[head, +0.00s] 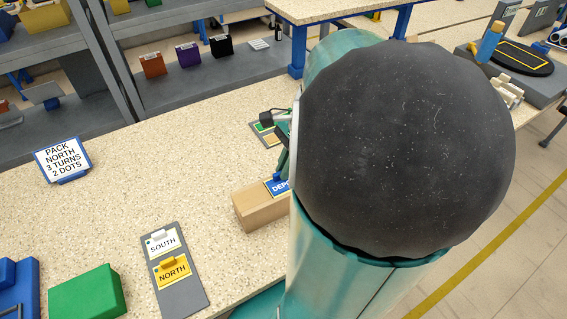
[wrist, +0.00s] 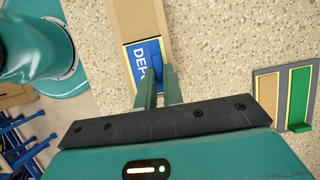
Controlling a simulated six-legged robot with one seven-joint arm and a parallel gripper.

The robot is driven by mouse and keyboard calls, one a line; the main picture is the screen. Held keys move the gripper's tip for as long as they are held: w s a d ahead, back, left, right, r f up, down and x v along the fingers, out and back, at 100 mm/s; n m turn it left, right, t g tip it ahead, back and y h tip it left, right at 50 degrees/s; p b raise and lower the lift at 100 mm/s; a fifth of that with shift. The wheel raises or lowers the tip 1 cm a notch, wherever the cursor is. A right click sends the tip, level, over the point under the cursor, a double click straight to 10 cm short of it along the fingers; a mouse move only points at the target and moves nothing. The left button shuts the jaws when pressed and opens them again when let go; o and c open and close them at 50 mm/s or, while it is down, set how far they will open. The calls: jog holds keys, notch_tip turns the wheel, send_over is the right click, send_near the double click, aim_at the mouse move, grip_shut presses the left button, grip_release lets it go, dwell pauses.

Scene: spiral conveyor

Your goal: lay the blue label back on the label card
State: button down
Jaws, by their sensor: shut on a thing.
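The blue label (wrist: 146,62), with white letters starting "DEP", is at the top of a cardboard box. It also shows in the head view (head: 278,186), partly hidden by my arm. My gripper (wrist: 161,76) is shut on the blue label at its raised tab. I cannot tell whether the label still touches the box. A grey label card (wrist: 257,88) lies to the right in the wrist view, with a green label and a tan patch side by side. In the head view this card (head: 256,127) is partly hidden behind my arm.
The cardboard box (head: 254,208) stands on the speckled counter. A second grey card (head: 189,298) holds SOUTH and NORTH labels. A green block (head: 87,295) and a PACK NORTH sign (head: 64,160) are on the left. Bare counter lies between box and label card.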

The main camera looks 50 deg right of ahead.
jog(key=shift+r, duration=0.2)
jog(key=shift+r, duration=0.85)
jog(key=shift+r, duration=2)
